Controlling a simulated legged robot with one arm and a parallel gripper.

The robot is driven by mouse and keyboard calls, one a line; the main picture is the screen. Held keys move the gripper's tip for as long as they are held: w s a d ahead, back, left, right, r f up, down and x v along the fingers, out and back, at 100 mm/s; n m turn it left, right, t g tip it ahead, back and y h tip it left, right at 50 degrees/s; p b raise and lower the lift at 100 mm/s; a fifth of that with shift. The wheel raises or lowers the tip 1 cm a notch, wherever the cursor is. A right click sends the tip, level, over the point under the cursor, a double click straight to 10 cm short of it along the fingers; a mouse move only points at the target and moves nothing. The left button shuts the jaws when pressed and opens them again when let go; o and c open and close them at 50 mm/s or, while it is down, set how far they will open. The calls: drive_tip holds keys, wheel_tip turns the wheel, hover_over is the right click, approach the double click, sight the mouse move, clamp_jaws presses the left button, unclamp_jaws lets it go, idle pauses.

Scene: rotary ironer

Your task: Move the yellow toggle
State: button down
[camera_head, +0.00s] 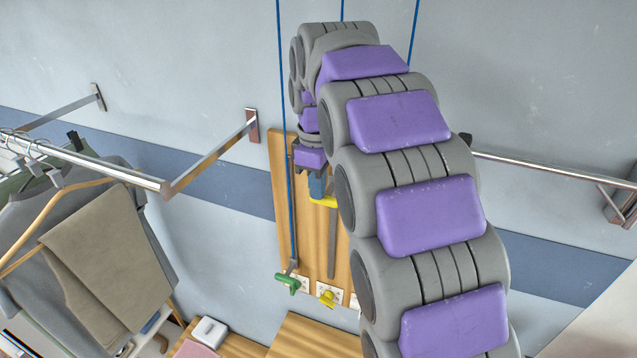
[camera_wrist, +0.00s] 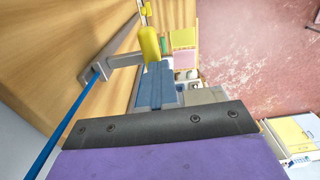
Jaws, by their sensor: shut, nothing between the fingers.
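A yellow toggle handle (camera_wrist: 150,43) sits on a grey arm (camera_wrist: 117,61) coming off the wooden board (camera_wrist: 55,40). In the head view this yellow handle (camera_head: 323,202) shows just below my fingertips, partly hidden by my arm. My gripper (camera_head: 317,188) points down in front of the board. In the wrist view its blue fingers (camera_wrist: 156,88) are shut together and empty, with the tips close to the yellow handle; I cannot tell whether they touch. A second, smaller yellow piece (camera_head: 327,298) is lower on the board, beside a pale plate.
A green handle (camera_head: 288,283) hangs at the lower left of the board under a blue cord (camera_head: 285,150). A clothes rail (camera_head: 90,160) with hanging garments stands at the left. Another wall rail (camera_head: 550,168) is at the right. A wooden surface (camera_head: 310,338) lies below.

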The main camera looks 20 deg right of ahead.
drive_tip(key=shift+d, duration=0.3)
drive_tip(key=shift+s+d+f+b, duration=0.15)
drive_tip(key=shift+d+f+b, duration=0.3)
drive_tip(key=shift+d+f, duration=0.4)
wheel_tip(320, 180, down, 33)
drive_tip(key=b, duration=1)
drive_tip(key=shift+s+a, duration=0.25)
drive_tip(key=shift+a, duration=0.1)
drive_tip(key=shift+s+f, duration=0.1)
drive_tip(key=shift+f, duration=0.15)
wheel_tip(320, 180, up, 14)
drive_tip(key=s+f+m+b, duration=0.3)
drive_tip(key=s+f+b, duration=0.1)
drive_tip(key=s, duration=0.7)
drive_tip(key=s+f+m+g+b, duration=0.1)
drive_tip(key=s+f+m+b, duration=0.3)
drive_tip(key=s, duration=0.7)
drive_tip(key=s+f+m+b, duration=0.3)
drive_tip(key=s+f+b, duration=0.2)
drive_tip(key=s, duration=0.6)
wheel_tip(320, 180, down, 2)
drive_tip(key=shift+d+f+m+g, duration=0.1)
drive_tip(key=shift+d+m+g, duration=0.3)
drive_tip(key=shift+d, duration=0.05)
